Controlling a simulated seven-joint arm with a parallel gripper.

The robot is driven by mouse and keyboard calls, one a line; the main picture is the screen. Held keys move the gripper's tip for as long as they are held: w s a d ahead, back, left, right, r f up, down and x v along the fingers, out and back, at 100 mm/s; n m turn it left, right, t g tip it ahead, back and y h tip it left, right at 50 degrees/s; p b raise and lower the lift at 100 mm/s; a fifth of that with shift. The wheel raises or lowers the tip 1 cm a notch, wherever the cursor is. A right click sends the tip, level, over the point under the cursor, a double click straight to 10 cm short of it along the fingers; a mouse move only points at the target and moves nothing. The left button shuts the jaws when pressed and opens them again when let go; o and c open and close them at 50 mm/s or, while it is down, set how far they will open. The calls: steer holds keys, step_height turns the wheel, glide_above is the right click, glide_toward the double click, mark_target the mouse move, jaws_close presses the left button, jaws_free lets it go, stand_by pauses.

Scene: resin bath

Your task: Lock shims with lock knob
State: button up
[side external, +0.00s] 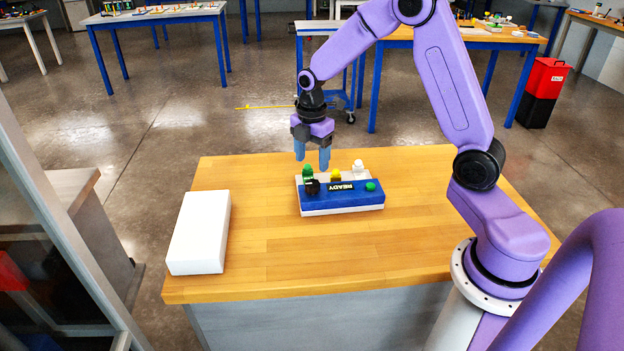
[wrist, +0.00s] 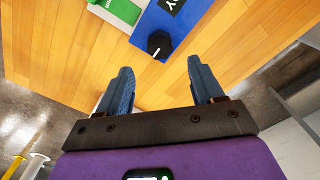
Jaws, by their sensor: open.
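The black lock knob (side external: 312,187) sits on the left end of a blue panel (side external: 345,203) marked "READY". In the wrist view the black knob (wrist: 159,44) shows a short white line and lies just beyond the fingertips, roughly between them. My gripper (side external: 312,166) has blue fingers; it is open, empty and above the back left of the panel, pointing down. The gripper also shows in the wrist view (wrist: 162,80). It does not touch the knob. I cannot make out any shims by name.
Green (side external: 307,172), yellow (side external: 336,176) and white (side external: 358,167) pieces stand along the panel's back. A green button (side external: 370,187) is at its right. A white block (side external: 200,232) lies at the table's left. The wooden table (side external: 300,262) is clear in front.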

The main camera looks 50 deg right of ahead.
mark_target(312, 184)
step_height(312, 184, down, 7)
steer(key=shift+f, duration=0.15)
stand_by(0.4)
steer(key=c, duration=1.1)
